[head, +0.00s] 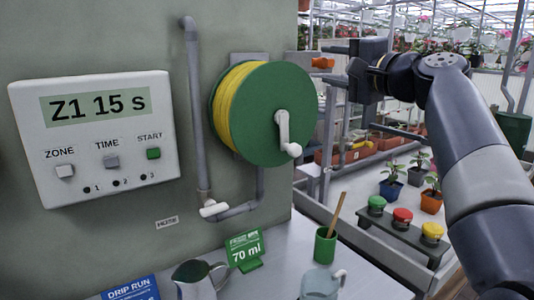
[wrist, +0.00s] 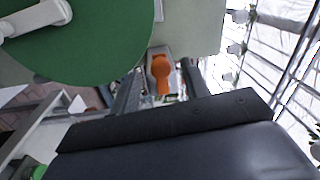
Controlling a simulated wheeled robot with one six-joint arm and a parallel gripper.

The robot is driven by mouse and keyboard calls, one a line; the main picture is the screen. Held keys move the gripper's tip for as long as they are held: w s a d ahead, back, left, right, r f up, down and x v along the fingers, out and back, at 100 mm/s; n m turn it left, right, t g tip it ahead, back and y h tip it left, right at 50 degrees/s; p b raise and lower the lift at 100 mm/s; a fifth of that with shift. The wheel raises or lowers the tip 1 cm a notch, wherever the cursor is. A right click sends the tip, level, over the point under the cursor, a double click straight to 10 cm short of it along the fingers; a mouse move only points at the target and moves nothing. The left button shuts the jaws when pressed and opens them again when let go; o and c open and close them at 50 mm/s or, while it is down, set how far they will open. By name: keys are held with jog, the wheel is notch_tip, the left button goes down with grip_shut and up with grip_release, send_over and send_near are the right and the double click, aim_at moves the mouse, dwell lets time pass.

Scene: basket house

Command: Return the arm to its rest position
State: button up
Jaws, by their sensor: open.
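My arm comes in from the right of the head view, its forearm bent over the plants. My gripper (head: 326,64) points left, to the right of the green hose reel (head: 268,112). Its fingers are spread apart, and they also show in the wrist view (wrist: 159,80). An orange piece (wrist: 161,74) appears between the fingers there, and it also shows in the head view (head: 322,63). I cannot tell how far it is from the fingers. The gripper is apart from the reel and its white crank (head: 287,136).
A control box (head: 96,137) on the wall reads "Z1 15 s". A pitcher (head: 198,279), a green cup (head: 325,246) and a clear jug (head: 321,284) stand on the counter. Green, red and yellow buttons (head: 402,216) and potted plants (head: 391,188) are below my arm.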

aim_at(325, 59)
jog(key=r+v, duration=0.1)
jog(key=v, duration=0.6)
jog(key=x, duration=0.7)
jog(key=p+x, duration=0.1)
jog(key=x, duration=0.2)
jog(key=shift+w+a+f, duration=0.1)
jog(key=shift+a+f, duration=0.05)
jog(key=shift+f, duration=0.2)
jog(key=shift+r+m+p, duration=0.45)
jog(key=shift+m+p, duration=0.45)
jog(key=shift+p, duration=0.1)
jog(key=shift+d+m+p, duration=0.25)
jog(key=shift+m+p, duration=0.25)
jog(key=shift+m, duration=0.2)
jog(key=shift+a+f, duration=0.1)
